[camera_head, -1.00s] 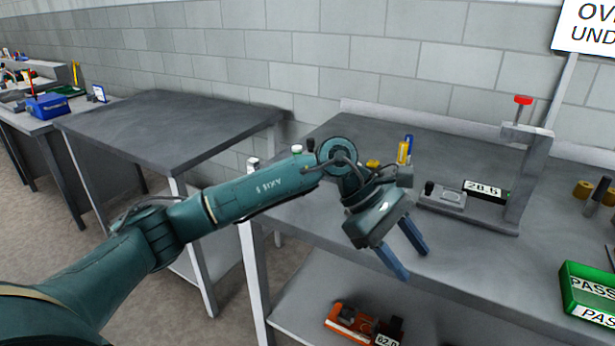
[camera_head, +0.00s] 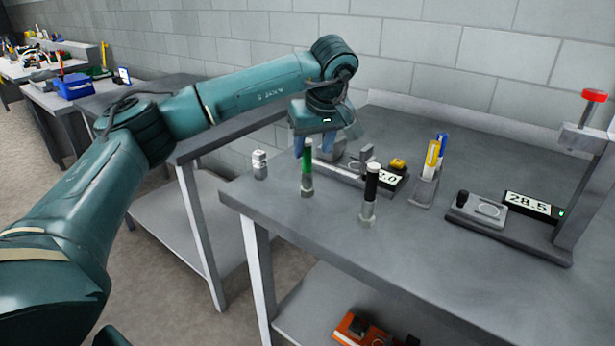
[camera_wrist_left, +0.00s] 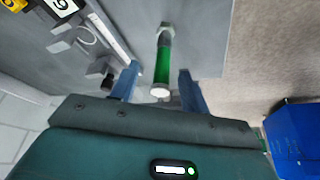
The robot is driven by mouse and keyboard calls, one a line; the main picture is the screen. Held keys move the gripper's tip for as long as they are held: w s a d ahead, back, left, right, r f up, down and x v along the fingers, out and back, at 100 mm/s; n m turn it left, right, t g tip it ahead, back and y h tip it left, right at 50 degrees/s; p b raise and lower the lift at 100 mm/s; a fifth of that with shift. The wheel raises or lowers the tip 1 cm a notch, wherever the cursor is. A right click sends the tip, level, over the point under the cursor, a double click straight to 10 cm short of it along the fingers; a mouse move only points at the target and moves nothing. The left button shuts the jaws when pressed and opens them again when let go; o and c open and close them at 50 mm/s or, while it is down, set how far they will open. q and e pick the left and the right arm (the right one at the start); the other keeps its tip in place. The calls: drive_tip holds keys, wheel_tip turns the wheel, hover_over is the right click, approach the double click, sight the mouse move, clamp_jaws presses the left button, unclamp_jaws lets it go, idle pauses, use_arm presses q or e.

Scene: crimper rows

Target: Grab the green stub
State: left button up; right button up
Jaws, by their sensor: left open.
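The green stub (camera_head: 307,164) stands upright on the grey bench near its left end, with a grey metal foot and a pale top. My left gripper (camera_head: 316,146) is open and points down, just behind and above the stub's upper part in the head view. In the left wrist view, the green stub (camera_wrist_left: 163,62) lies in line with the gap between the two blue fingers (camera_wrist_left: 155,88). The fingers appear apart from it on both sides. My right gripper is not in view.
A black stub (camera_head: 370,190) stands to the right of the green one. A small white-topped piece (camera_head: 260,164) stands to the left. A press stand (camera_head: 570,190) is at right.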

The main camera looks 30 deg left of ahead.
sight(306, 160)
use_arm(q)
drive_tip(key=shift+a+x, duration=0.15)
drive_tip(key=shift+x, duration=1.35)
drive_tip(key=shift+a+x, duration=0.2)
drive_tip(key=shift+x, duration=1.25)
drive_tip(key=shift+r, duration=0.1)
drive_tip(key=shift+c, duration=0.5)
clamp_jaws()
